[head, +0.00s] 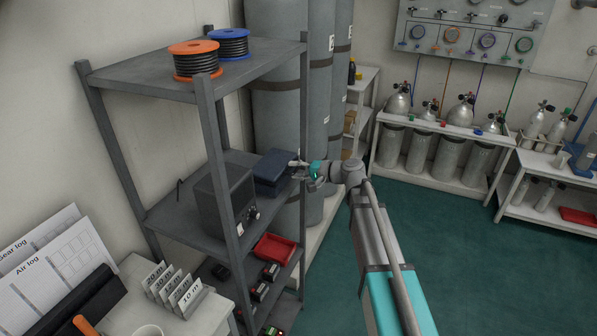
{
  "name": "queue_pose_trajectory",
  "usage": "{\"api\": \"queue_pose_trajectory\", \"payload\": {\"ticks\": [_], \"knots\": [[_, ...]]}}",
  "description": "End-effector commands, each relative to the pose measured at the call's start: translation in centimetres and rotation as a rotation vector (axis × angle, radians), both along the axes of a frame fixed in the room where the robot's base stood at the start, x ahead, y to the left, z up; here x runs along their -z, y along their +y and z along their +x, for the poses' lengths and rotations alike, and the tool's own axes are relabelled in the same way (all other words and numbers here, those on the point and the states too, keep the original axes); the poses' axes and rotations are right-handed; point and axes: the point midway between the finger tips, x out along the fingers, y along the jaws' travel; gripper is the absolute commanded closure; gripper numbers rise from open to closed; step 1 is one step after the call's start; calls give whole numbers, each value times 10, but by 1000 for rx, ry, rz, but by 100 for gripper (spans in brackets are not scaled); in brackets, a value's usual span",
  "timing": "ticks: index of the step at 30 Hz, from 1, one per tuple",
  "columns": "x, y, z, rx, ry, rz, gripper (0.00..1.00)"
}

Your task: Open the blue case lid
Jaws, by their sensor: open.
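The blue case (275,170) lies on the middle shelf of the grey rack, to the right of a dark grey box. Its lid looks closed. My gripper (296,165) is at the right front edge of the case, with its fingers pointing left at it. The fingers are apart; I cannot tell whether they touch the lid. My arm reaches in from the lower right.
The dark grey box (226,200) stands close beside the case. A rack post (303,130) rises very near my gripper. The top shelf (150,77) holds two cable reels. A red tray (274,248) is on the shelf below. Green floor (450,230) is clear to the right.

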Motion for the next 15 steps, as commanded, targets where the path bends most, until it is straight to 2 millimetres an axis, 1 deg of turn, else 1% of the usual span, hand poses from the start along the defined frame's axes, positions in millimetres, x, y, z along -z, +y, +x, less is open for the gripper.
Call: {"api": "queue_pose_trajectory", "payload": {"ticks": [5, 6, 8, 9, 13, 15], "knots": [[0, 0, 0, 0, 0, 0, 53], [0, 0, 0, 0, 0, 0, 57], [0, 0, 0, 0, 0, 0, 68], [0, 0, 0, 0, 0, 0, 75], [0, 0, 0, 0, 0, 0, 99], [0, 0, 0, 0, 0, 0, 100]]}}
